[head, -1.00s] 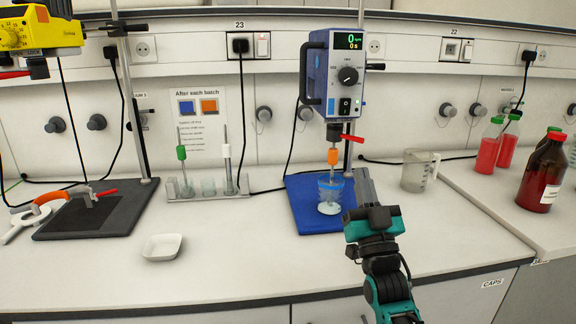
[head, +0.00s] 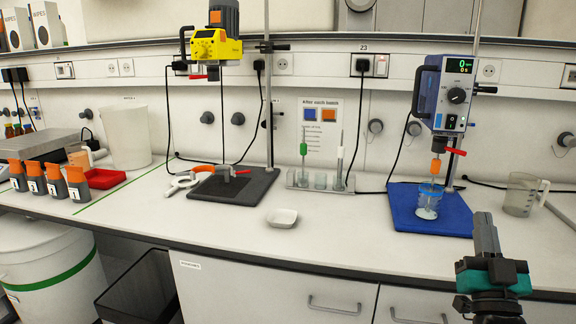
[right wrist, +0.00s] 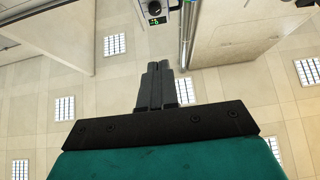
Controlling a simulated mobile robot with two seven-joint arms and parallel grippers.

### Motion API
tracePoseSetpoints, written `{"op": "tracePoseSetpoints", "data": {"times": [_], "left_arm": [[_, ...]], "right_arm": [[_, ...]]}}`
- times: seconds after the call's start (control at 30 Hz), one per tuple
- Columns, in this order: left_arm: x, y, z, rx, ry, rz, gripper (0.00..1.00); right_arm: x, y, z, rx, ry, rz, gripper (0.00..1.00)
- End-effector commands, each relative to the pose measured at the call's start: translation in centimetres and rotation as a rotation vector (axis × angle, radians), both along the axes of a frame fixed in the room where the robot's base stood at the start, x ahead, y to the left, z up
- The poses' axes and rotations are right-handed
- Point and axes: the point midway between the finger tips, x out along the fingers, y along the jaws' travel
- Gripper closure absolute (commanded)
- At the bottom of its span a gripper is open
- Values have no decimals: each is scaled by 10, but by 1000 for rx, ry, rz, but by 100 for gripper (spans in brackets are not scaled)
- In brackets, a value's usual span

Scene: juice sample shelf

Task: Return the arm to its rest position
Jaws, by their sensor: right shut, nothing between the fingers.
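My right gripper (head: 486,228) is at the lower right of the head view, in front of the bench's front edge and pointing up. Its fingers are together and empty; they also show closed in the right wrist view (right wrist: 158,78), against the ceiling. It is apart from the blue stirrer (head: 447,95), which stands behind it over a blue base plate (head: 405,212) with a clear beaker (head: 428,203) under its shaft. My left gripper is not in view.
A white dish (head: 282,218) lies near the bench's front edge. A clear jug (head: 520,194) stands at the right. A yellow stirrer (head: 215,47) stands over a dark plate (head: 228,192). Several orange-capped bottles (head: 57,182) and a red tray (head: 105,178) are at the left.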

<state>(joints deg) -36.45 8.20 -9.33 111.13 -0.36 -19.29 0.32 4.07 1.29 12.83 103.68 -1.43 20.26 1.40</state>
Motion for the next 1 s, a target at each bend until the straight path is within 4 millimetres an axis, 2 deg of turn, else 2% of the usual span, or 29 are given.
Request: {"op": "tracePoseSetpoints", "data": {"times": [0.03, 0.17, 0.27, 0.37, 0.4, 0.53, 0.6, 0.73, 0.83, 1.0], "left_arm": [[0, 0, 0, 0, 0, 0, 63], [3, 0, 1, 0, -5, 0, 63], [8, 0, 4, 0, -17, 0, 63], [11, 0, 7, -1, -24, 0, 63], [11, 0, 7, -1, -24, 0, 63], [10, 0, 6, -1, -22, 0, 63], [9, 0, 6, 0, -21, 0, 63], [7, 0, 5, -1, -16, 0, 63], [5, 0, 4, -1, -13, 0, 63], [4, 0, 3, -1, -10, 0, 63]], "right_arm": [[-1, 11, -32, -2, 100, 27, 100], [-10, 37, -96, -4, 313, 86, 100], [-28, 58, -150, -5, 494, 135, 100], [-58, 84, -209, -5, 698, 190, 100], [-73, 94, -233, -6, 783, 213, 100], [-128, 124, -294, -7, 1022, 279, 100], [-154, 135, -317, -8, 1121, 306, 100], [-188, 150, -341, -8, 1238, 340, 100], [-199, 154, -348, -8, 1276, 349, 100], [-201, 154, -350, -8, 1283, 352, 100]]}}
